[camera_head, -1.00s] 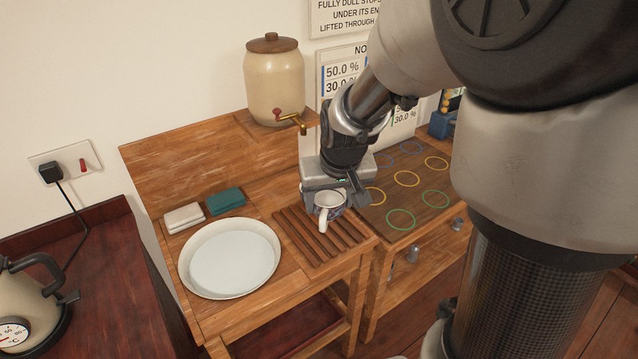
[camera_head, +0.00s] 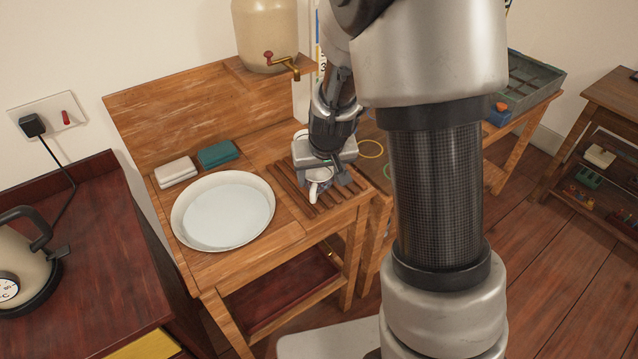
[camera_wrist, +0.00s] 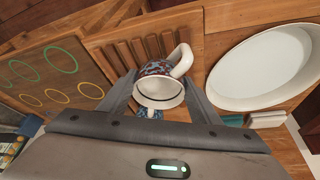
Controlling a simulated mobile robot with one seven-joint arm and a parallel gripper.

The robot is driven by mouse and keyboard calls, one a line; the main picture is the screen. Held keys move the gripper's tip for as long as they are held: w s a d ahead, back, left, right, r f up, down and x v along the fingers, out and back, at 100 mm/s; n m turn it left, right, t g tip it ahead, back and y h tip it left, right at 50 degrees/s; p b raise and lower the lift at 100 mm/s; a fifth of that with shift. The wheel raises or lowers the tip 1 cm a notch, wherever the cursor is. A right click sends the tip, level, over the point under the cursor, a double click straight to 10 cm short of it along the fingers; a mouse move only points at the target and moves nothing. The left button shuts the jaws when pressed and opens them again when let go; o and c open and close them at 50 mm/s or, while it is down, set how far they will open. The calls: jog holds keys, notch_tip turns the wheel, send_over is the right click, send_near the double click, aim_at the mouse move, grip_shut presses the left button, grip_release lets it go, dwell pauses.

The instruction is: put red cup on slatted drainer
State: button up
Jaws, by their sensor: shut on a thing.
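The cup (camera_wrist: 160,88) has a red and blue pattern, a white rim and a white handle. My gripper (camera_wrist: 158,98) is shut on it, one finger on each side. In the head view the cup (camera_head: 317,188) shows as a small pale shape under my gripper (camera_head: 322,178), handle toward the front. The wooden slatted drainer (camera_head: 283,187) lies directly below it, and its slats also show in the wrist view (camera_wrist: 124,52). I cannot tell whether the cup touches the slats. My gripper hides the drainer's back part.
A white basin (camera_head: 228,208) sits left of the drainer. A white block (camera_head: 176,171) and a teal block (camera_head: 218,153) lie behind it. A crock with a tap (camera_head: 283,60) stands at the back. A blue-patterned object (camera_wrist: 150,113) shows behind the cup.

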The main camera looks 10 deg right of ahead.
jog(key=shift+f, duration=1.15)
jog(key=shift+f+b, duration=0.25)
jog(key=shift+b, duration=0.15)
jog(key=o, duration=1.1)
jog(key=shift+r, duration=0.1)
jog(key=shift+o, duration=0.2)
